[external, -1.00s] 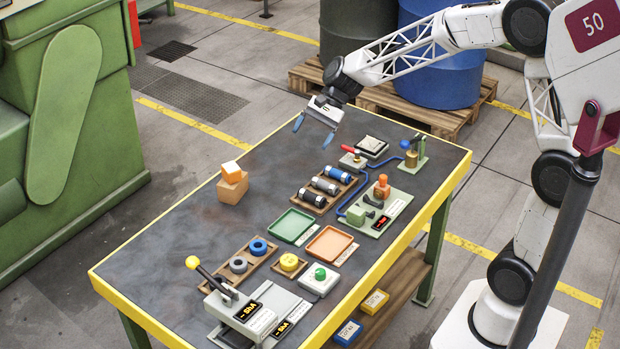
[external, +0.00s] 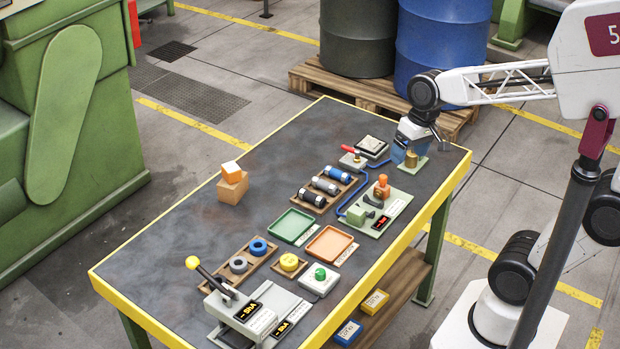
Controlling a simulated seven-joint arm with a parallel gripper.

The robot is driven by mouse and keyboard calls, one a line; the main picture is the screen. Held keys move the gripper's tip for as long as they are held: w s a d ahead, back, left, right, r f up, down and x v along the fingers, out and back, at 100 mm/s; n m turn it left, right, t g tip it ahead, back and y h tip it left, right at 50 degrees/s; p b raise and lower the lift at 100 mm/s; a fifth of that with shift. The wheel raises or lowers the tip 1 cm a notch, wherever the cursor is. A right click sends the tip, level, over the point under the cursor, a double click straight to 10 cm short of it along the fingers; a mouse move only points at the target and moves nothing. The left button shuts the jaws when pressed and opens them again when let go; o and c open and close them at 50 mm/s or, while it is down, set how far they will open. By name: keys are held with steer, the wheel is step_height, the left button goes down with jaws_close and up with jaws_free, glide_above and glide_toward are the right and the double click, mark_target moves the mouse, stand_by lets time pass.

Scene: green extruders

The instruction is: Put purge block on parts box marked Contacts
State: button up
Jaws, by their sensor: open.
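No label reading Contacts is legible, so I cannot tell which box is the parts box. A blue-fronted box (external: 347,332) and a yellow-fronted box (external: 375,301) sit on the shelf under the table.
A rack of cylinders (external: 325,184), a green tray (external: 293,224), an orange tray (external: 330,243) and a yellow-knobbed lever unit (external: 240,308) occupy the table's right side. A blue hose runs near my gripper. The table's left and far middle are mostly clear.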

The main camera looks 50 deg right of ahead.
steer(key=s+d+n+t+h, duration=0.1)
steer(key=s+d+n+h, duration=0.1)
steer(key=s, duration=0.5)
steer(key=shift+f+n, duration=0.35)
steer(key=shift+n, duration=0.05)
stand_by(0.8)
